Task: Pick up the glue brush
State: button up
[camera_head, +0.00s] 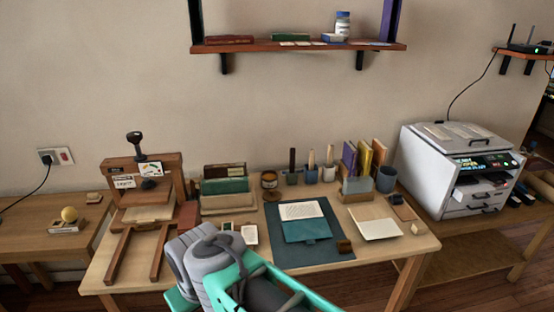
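Several upright handled tools stand in small holders at the back of the wooden workbench (108,274). One has a dark handle (292,160), one a pale, brush-like handle (311,159) and one a light wooden handle (330,155). I cannot tell for sure which is the glue brush. A brown jar (270,184) with a pale top, perhaps a glue pot, stands left of them. My grey and teal arm rises at the bottom middle, in front of the bench; I cannot make out my gripper's fingers.
A dark mat (290,256) holds a teal folder (307,230). A wooden press (150,200) stands left, upright books (365,158) and a grey cup (387,179) right. A white printer (445,165) is beyond. A wall shelf (300,46) hangs above.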

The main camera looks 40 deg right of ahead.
aim_at(292, 156)
jog(key=z, duration=0.45)
jog(key=i, duration=0.85)
jog(key=z, duration=1)
jog(key=i, duration=0.3)
jog(key=z, duration=0.25)
